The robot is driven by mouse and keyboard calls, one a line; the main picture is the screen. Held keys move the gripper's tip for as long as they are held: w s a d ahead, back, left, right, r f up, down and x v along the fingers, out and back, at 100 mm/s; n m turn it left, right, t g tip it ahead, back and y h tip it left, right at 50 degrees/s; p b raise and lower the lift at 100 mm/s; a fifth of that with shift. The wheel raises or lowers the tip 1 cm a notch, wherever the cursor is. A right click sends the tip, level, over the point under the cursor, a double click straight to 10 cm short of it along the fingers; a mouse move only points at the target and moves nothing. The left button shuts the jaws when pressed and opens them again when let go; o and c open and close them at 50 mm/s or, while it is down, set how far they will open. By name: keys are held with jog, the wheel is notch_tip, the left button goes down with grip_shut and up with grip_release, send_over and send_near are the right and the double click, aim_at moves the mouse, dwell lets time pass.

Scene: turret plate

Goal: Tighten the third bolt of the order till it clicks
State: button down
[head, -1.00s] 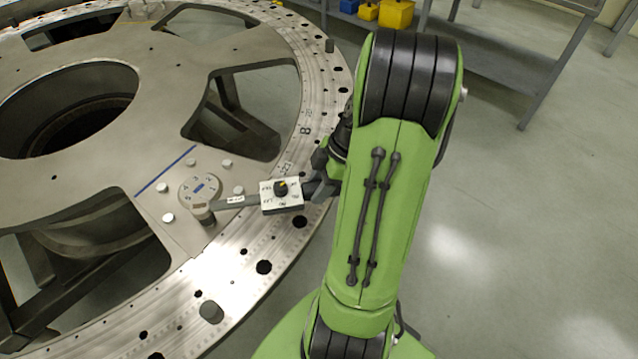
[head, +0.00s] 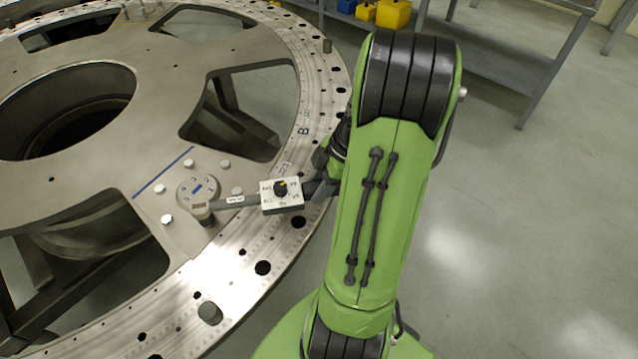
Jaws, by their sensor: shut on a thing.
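My gripper (head: 322,180), partly hidden behind my green arm, is shut on the torque wrench (head: 238,202). The wrench lies across the plate's rim and points left. It carries a white box with a black dial (head: 281,189). Its round head (head: 202,212) is at the lower edge of a small bolt circle, over a spot where any bolt is hidden. Other bolt heads show at the left (head: 160,188), lower left (head: 167,219), top (head: 196,164), upper right (head: 225,164) and right (head: 237,191). They surround a round disc with blue marks (head: 198,188).
The turret plate (head: 150,95) has large cut-out openings and a holed, marked rim. A blue line (head: 164,171) runs beside the bolt circle. A grey shelf (head: 490,68) with yellow bins (head: 394,13) stands behind. Open floor (head: 520,220) lies at the right.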

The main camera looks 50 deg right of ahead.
jog(key=shift+f+b, duration=0.65)
jog(key=shift+b, duration=0.3)
dwell(1.0)
dwell(0.4)
jog(key=shift+s+a+m+t+h+b, duration=0.4)
jog(key=shift+s+a+m+b, duration=0.75)
jog(key=shift+s+a, duration=0.7)
jog(key=shift+s+a+f+m+t+h+b, duration=0.1)
jog(key=shift+s+a+m+t+h+b, duration=0.1)
jog(key=shift+s+a+m+b, duration=0.5)
jog(key=shift+s+a+m+t+h+b, duration=0.15)
jog(key=shift+s+a+m, duration=0.3)
jog(key=shift+s+a, duration=0.65)
jog(key=shift+w+a+f, duration=0.1)
jog(key=shift+w+a, duration=0.1)
jog(key=shift+w, duration=0.1)
